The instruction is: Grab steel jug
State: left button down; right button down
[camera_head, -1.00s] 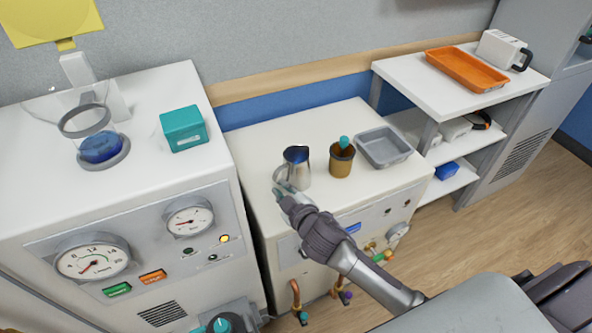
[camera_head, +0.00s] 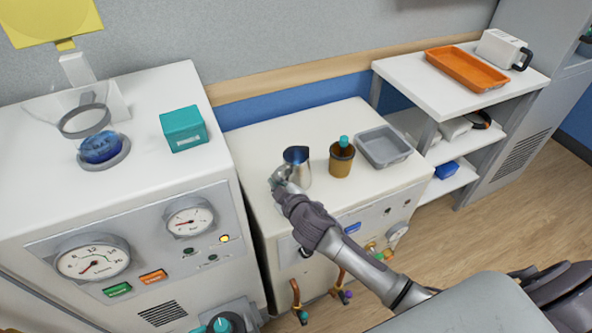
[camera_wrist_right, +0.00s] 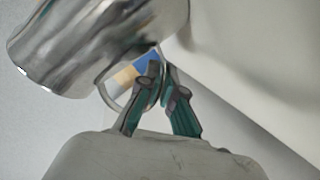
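The steel jug (camera_head: 298,168) stands upright on the low white cabinet, with its handle on the left side. My right gripper (camera_head: 279,177) is at this handle, its arm coming from the lower right. In the right wrist view the shiny jug body (camera_wrist_right: 105,40) fills the upper left. The fingers of my right gripper (camera_wrist_right: 158,85) come together at the thin curved handle and look shut on it. The fingertips partly hide the handle. My left gripper is not in view.
A taller machine (camera_head: 150,95) with gauges and a teal box (camera_head: 184,128) is at left. A white shelf (camera_head: 400,70) stands at right.

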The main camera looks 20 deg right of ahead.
aim_at(277, 171)
jog(key=shift+r, duration=0.3)
jog(key=shift+r+p, duration=0.3)
jog(key=shift+r, duration=1.35)
jog(key=shift+s+d+r, duration=0.1)
jog(key=shift+d+r, duration=0.05)
jog(key=shift+r, duration=0.2)
jog(key=s+d+r, duration=0.6)
jog(key=s, duration=0.3)
jog(key=shift+s+d+r, duration=0.15)
jog(key=shift+d+r, duration=0.05)
jog(key=shift+r, duration=0.1)
dwell(0.9)
